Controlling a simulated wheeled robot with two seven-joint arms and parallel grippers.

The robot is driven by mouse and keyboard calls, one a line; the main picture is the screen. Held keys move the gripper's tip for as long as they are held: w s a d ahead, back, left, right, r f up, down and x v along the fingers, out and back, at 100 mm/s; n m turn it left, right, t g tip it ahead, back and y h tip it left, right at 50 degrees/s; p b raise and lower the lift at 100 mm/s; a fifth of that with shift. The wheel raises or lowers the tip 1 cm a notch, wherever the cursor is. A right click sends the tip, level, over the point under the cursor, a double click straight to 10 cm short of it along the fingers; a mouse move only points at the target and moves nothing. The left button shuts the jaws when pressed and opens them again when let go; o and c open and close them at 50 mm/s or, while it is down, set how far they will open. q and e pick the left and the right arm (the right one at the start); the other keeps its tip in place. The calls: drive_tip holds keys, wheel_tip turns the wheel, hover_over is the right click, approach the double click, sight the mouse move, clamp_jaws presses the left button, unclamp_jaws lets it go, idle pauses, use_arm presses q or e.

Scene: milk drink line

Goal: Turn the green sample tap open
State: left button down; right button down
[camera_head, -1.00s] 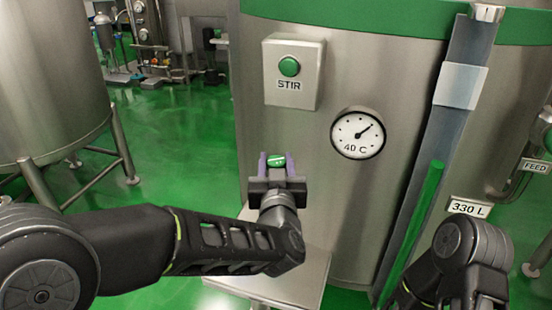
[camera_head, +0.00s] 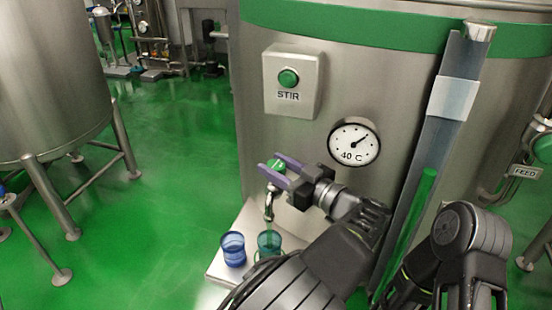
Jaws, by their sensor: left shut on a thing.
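The green sample tap handle (camera_head: 277,165) shows between the purple fingers of my left gripper (camera_head: 274,167), which is shut on it. Below it a curved metal spout (camera_head: 269,209) points down over a teal cup (camera_head: 269,242). My left gripper reaches in from the right side of the tap, with its fingers pointing left. The handle is partly hidden by the fingers. My right arm shows at the lower right, but its gripper is out of view.
A blue cup (camera_head: 233,250) stands left of the teal cup on a small metal shelf (camera_head: 226,270). Above are the STIR button box (camera_head: 292,82) and a dial gauge (camera_head: 354,142). A sight tube (camera_head: 428,170) runs down the tank at right. Open green floor lies left.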

use_arm(q)
drive_tip(key=shift+r, duration=0.15)
idle(0.3)
drive_tip(key=c, duration=0.8)
unclamp_jaws()
drive_tip(key=shift+a, duration=0.1)
drive_tip(key=shift+c, duration=0.2)
